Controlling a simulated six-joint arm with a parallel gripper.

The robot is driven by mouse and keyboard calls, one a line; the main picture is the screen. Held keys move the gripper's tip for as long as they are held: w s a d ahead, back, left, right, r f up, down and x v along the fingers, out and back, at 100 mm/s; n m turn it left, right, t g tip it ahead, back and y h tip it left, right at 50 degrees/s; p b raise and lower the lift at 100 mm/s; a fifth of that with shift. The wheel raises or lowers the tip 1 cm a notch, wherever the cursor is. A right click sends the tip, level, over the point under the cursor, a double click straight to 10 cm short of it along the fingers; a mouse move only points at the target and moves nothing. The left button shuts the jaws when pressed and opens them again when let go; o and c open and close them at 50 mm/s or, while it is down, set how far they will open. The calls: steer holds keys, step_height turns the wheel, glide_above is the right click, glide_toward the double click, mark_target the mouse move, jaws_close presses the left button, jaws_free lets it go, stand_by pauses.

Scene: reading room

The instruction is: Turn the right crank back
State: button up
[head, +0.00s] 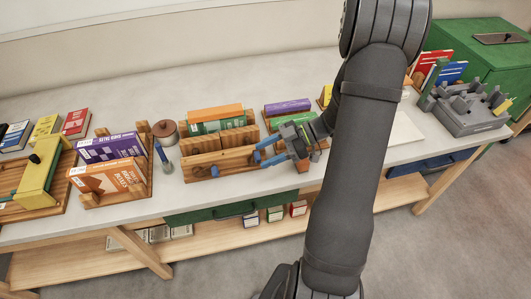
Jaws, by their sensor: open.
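A wooden block-like unit (236,159) stands near the middle of the table. A small round blue knob (214,171) shows on its front, left of centre. I cannot make out a right crank for certain; my gripper covers the unit's right end. My gripper (261,151) has blue fingers and points left at that right end. Its fingers are apart, and I see nothing held between them. I cannot tell whether they touch anything.
Left of the unit are a blue-handled tool (162,156), a round brown pot (165,132) and a wooden rack with purple and orange boxes (108,174). A yellow press-like device (37,184) stands far left. A grey holder (467,113) stands at right. The table's back strip is clear.

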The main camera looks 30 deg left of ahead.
steer(key=v, duration=1.6)
steer(key=shift+w+d, duration=0.2)
steer(key=shift+r, duration=0.1)
steer(key=c, duration=0.7)
steer(key=shift+s+a, duration=0.1)
steer(key=shift+a, duration=0.05)
steer(key=c, duration=0.3)
steer(key=s+a+h, duration=0.1)
steer(key=s+a, duration=0.1)
steer(key=s+a+r+t+h, duration=0.1)
steer(key=s+a, duration=0.1)
steer(key=a, duration=0.1)
steer(key=s+a+r+t+h, duration=0.1)
steer(key=s+a+h, duration=0.1)
steer(key=shift+s+a+r, duration=0.2)
steer(key=shift+s+a, duration=0.1)
steer(key=shift+a, duration=0.1)
jaws_close()
steer(key=s+a+r+t+h, duration=0.2)
steer(key=s+a+t, duration=0.25)
steer(key=s, duration=0.25)
step_height(320, 180, down, 9)
steer(key=a, duration=0.1)
steer(key=shift+g, duration=0.35)
